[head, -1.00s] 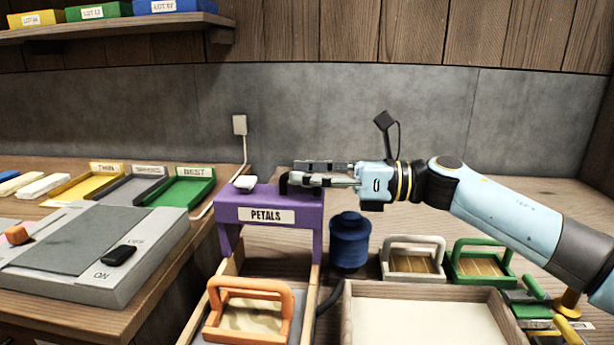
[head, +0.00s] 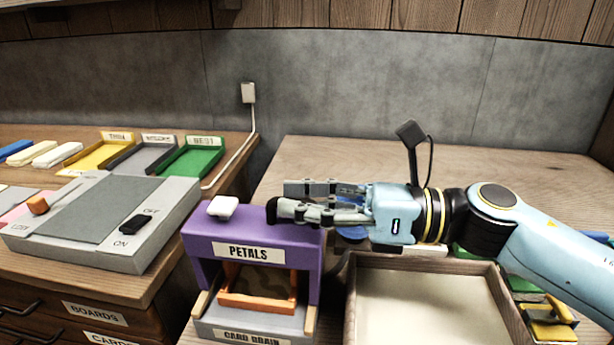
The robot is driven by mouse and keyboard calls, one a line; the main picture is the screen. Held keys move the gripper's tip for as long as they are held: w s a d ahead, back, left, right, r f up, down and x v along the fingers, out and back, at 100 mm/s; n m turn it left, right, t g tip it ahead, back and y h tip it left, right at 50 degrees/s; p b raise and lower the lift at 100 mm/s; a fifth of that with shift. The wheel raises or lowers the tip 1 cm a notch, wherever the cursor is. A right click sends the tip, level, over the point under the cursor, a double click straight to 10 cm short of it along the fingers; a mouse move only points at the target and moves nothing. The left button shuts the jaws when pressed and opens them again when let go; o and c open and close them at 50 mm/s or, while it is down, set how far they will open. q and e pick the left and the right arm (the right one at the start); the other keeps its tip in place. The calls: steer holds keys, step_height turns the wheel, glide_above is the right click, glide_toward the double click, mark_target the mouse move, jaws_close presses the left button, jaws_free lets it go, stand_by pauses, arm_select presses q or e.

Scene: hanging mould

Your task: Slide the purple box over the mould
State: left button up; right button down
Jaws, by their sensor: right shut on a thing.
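The purple box (head: 201,262), labelled PETALS, stands like an open-fronted bridge over the grey card drain tray. The orange-framed mould (head: 257,302) shows through its front opening, sitting on the tray under and behind the box's front edge. The upper part of the mould is shaded by the box. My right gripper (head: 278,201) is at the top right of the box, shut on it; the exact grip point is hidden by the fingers. My left gripper is not in view.
A white-floored wooden tray (head: 350,312) lies right of the box. A grey switch unit (head: 60,247) stands on the left bench. A blue container (head: 350,236) is partly hidden behind my gripper. A white knob (head: 222,207) sits on the box's top left.

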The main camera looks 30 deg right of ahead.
steer(key=shift+s+f, duration=0.1)
steer(key=c, duration=1.8)
jaws_free()
steer(key=o, duration=0.4)
steer(key=shift+s+a, duration=0.15)
steer(key=shift+a, duration=0.05)
steer(key=shift+o, duration=0.2)
steer(key=shift+d, duration=0.1)
steer(key=shift+d+f, duration=0.1)
